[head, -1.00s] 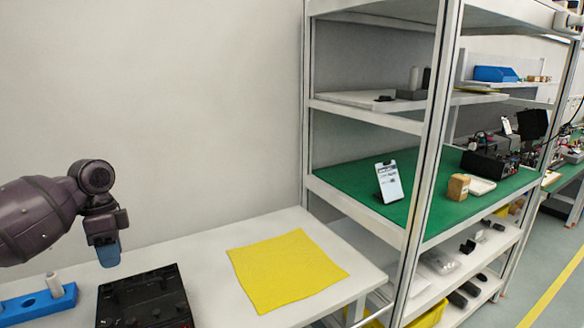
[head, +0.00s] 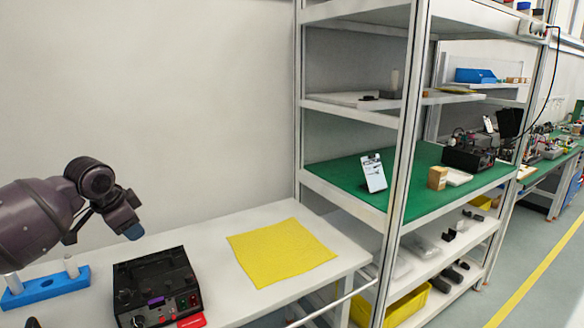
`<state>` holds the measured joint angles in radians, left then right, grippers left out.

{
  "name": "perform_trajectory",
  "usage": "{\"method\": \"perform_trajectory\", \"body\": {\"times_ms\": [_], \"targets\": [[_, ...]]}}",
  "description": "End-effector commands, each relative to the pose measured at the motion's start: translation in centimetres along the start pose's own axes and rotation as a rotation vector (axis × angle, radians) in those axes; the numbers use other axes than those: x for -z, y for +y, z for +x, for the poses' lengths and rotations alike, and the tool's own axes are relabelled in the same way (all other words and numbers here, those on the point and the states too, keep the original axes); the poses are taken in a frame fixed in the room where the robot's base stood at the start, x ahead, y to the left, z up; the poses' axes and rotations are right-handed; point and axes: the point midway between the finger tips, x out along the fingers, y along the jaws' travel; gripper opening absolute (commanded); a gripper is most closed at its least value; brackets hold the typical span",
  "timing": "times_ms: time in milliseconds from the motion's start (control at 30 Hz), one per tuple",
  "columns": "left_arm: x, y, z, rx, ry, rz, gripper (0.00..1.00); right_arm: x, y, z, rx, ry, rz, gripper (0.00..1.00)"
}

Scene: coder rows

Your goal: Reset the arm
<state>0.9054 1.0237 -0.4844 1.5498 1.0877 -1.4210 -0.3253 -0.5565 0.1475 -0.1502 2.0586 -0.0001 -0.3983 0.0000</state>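My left gripper (head: 130,228) comes in from the left, above the white table. Its blue-tipped end points down and to the right, behind and above a black device. It is clear of the table, and nothing shows held in it. The small, dark view of its fingers does not show whether they are open or shut. My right gripper is not in view.
The black device (head: 157,287) with a small display and a red piece at its front stands on the white table (head: 222,222). A blue holder (head: 45,287) with white cylinders is left of it, a yellow cloth (head: 281,252) right. A shelf rack (head: 408,130) stands at the right.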

Motion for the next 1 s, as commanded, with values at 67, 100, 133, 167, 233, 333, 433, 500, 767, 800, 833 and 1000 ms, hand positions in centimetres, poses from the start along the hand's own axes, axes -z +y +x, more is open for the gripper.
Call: {"method": "perform_trajectory", "body": {"times_ms": [67, 100, 133, 167, 233, 333, 433, 500, 767, 800, 833, 1000], "targets": [[1.9, 0.7, 0.9, 0.072, 0.097, -0.001, 0.38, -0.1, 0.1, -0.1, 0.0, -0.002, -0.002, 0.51], [2.6, 1.1, 1.6, 0.107, 0.148, -0.003, 0.38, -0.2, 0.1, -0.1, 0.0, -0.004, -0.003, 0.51], [3.2, 1.6, 2.0, 0.131, 0.189, -0.005, 0.38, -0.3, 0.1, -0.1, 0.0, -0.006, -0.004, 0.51], [3.6, 2.1, 2.6, 0.153, 0.231, -0.009, 0.38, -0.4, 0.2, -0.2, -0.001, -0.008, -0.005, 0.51], [4.3, 3.9, 4.0, 0.195, 0.33, -0.017, 0.38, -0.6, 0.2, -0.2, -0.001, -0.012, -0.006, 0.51], [4.7, 6.7, 5.9, 0.238, 0.461, -0.036, 0.38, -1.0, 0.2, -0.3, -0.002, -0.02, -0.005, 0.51], [4.1, 9.7, 7.3, 0.263, 0.568, -0.063, 0.38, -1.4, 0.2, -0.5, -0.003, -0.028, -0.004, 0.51], [3.4, 11.7, 8.1, 0.277, 0.631, -0.085, 0.38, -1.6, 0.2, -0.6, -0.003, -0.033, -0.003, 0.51], [-1.3, 18.8, 10.2, 0.315, 0.782, -0.189, 0.38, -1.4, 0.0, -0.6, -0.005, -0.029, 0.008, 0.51], [-2.2, 19.8, 10.4, 0.32, 0.794, -0.208, 0.38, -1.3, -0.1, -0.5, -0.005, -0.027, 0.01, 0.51], [-2.9, 20.6, 10.6, 0.324, 0.802, -0.222, 0.38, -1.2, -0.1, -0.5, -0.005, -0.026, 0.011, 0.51], [-7.5, 24.7, 11.3, 0.351, 0.806, -0.305, 0.38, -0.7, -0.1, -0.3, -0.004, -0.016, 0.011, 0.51]]}}
